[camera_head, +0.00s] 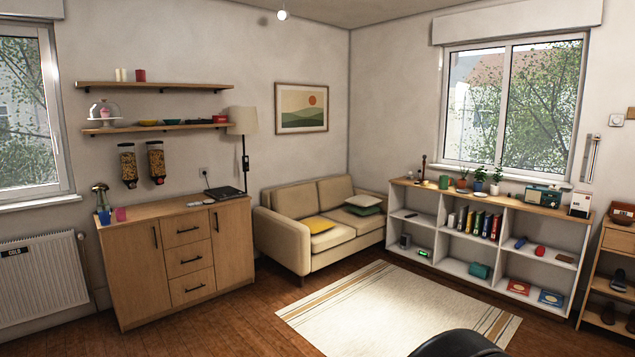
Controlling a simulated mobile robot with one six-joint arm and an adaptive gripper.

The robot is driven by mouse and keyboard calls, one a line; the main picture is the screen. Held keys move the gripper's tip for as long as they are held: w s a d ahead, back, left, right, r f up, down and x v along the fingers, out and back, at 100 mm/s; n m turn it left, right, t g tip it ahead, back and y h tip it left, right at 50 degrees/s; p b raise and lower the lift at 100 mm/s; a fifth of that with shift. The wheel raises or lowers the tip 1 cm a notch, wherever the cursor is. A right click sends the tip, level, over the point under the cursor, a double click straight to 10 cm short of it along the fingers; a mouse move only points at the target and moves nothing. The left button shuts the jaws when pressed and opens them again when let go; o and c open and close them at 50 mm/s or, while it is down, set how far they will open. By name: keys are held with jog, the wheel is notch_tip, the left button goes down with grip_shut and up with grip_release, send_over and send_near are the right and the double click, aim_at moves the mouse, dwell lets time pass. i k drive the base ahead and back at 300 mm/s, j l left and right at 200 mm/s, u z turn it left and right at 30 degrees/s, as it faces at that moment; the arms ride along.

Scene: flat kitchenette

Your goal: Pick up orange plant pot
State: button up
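A small orange plant pot (462,183) with a green plant stands on top of the low white shelf unit (484,203) under the right window. A blue pot (478,186) with a plant is just to its right. A green cup-like object (443,182) is to its left. My gripper is not in view.
A striped rug (390,310) lies before the shelf unit. A beige sofa (330,245) stands in the corner, and a wooden cabinet (135,275) is at the left. A dark rounded object (458,344) shows at the bottom edge. The floor between is clear.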

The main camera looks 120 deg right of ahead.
aim_at(462, 183)
jog(key=z, duration=4.95)
